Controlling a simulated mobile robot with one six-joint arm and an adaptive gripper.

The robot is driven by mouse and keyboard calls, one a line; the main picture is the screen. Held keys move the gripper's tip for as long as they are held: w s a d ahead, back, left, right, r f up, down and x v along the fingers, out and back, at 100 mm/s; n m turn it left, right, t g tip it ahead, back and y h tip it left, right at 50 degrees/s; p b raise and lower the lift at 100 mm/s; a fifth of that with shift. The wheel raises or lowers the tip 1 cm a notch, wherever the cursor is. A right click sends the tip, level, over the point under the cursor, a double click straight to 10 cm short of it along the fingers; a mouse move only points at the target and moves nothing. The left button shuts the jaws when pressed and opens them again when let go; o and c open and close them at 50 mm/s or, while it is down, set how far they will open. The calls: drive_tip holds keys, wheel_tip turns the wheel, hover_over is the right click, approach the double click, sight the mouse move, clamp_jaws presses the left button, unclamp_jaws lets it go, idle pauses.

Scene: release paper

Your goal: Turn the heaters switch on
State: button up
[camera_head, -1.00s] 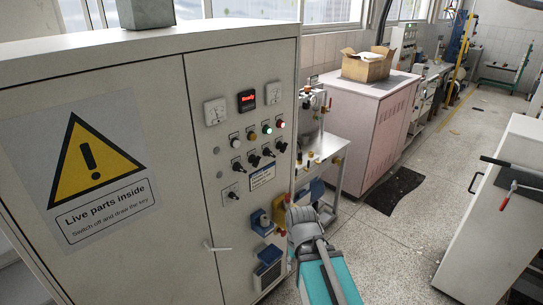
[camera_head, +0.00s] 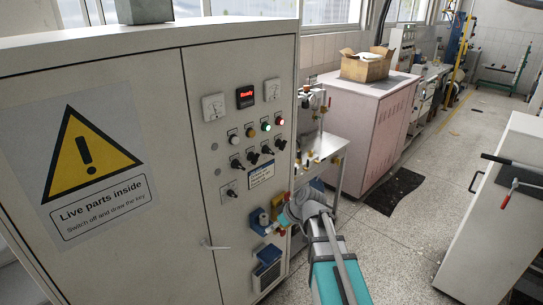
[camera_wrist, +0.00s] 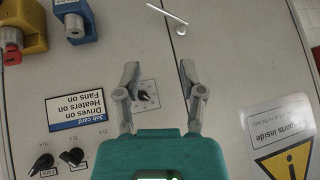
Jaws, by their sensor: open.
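The grey cabinet front (camera_head: 200,130) carries a row of black rotary switches (camera_head: 253,158); their labels are too small to read in the head view, so I cannot tell which is the heaters switch. A single black switch (camera_head: 230,194) sits lower. In the wrist view, two row switches (camera_wrist: 56,159) show at the lower left. My gripper (camera_wrist: 160,75) is open and empty, its fingers spread in front of the cabinet. The single switch (camera_wrist: 145,96) shows between them, apparently apart from both. In the head view my wrist hides most of the gripper.
A job card (camera_wrist: 76,108) reads drives, heaters and fans on.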

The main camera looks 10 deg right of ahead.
drive_tip(key=w+d+r+n+t+y+b, duration=0.1)
drive_tip(key=w+r+n+t+y, duration=0.1)
drive_tip(key=w, duration=0.3)
drive_tip(key=w+d+r+n+t+y+b, duration=0.1)
drive_tip(key=w+d+r+n+t, duration=0.1)
drive_tip(key=w, duration=0.4)
drive_tip(key=n+t+y+b, duration=0.1)
drive_tip(key=n+t+b, duration=0.1)
drive_tip(key=n+t, duration=0.35)
approach(272, 153)
drive_tip(key=s+d+m+t, duration=0.1)
drive_tip(key=s+m, duration=0.1)
drive_tip(key=shift+s+d+f, duration=0.15)
drive_tip(key=shift+s+f, duration=0.05)
drive_tip(key=shift+f, duration=0.1)
drive_tip(key=x, duration=1.3)
drive_tip(key=shift+w+a, duration=0.25)
drive_tip(key=shift+w, duration=0.05)
clamp_jaws()
